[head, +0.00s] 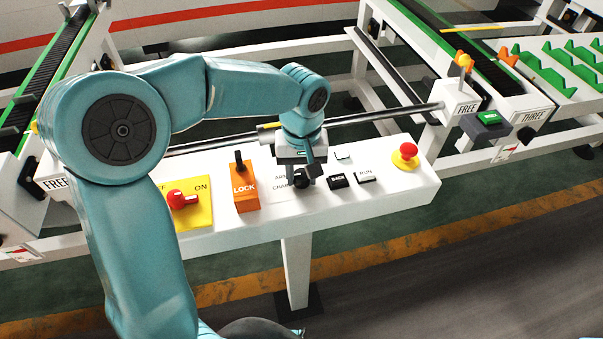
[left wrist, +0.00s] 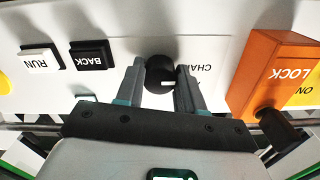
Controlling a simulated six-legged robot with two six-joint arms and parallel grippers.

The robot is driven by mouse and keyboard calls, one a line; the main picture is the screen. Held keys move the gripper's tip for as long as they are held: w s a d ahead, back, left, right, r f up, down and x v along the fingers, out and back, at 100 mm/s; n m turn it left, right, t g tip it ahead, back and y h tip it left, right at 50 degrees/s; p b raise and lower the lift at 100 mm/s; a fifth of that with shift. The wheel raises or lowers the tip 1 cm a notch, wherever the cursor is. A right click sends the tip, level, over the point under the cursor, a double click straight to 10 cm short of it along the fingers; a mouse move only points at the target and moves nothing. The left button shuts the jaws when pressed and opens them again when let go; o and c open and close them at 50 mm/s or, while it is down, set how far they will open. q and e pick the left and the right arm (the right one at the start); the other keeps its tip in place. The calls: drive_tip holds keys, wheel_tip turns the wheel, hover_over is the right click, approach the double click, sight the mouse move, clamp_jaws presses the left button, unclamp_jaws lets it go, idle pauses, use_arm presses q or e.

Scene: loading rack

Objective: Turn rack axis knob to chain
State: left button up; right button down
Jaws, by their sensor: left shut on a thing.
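The axis knob (left wrist: 159,74) is a round black knob with a white pointer mark, on the white control panel (head: 404,190). A label partly reading CHAIN lies beside it. My left gripper (left wrist: 166,82) is around the knob, one finger on each side, and shut on it. In the head view the left gripper (head: 302,180) comes down from above onto the knob, which shows dark below the fingers. The arm and fingers hide part of the labels. My right gripper is not in view.
An orange LOCK block (head: 246,190) stands left of the knob, and a red switch (head: 181,199) on a yellow plate is further left. Black BACK (head: 337,181) and white RUN (head: 365,177) buttons and a red mushroom button (head: 405,156) are to the right.

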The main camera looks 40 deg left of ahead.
sight(302, 175)
use_arm(q)
drive_tip(key=shift+w+r, duration=0.1)
drive_tip(key=shift+r, duration=0.05)
idle(0.3)
drive_tip(key=o, duration=1)
drive_tip(key=shift+o, duration=0.2)
wheel_tip(302, 175, up, 16)
drive_tip(key=p, duration=0.1)
drive_tip(key=shift+r, duration=0.15)
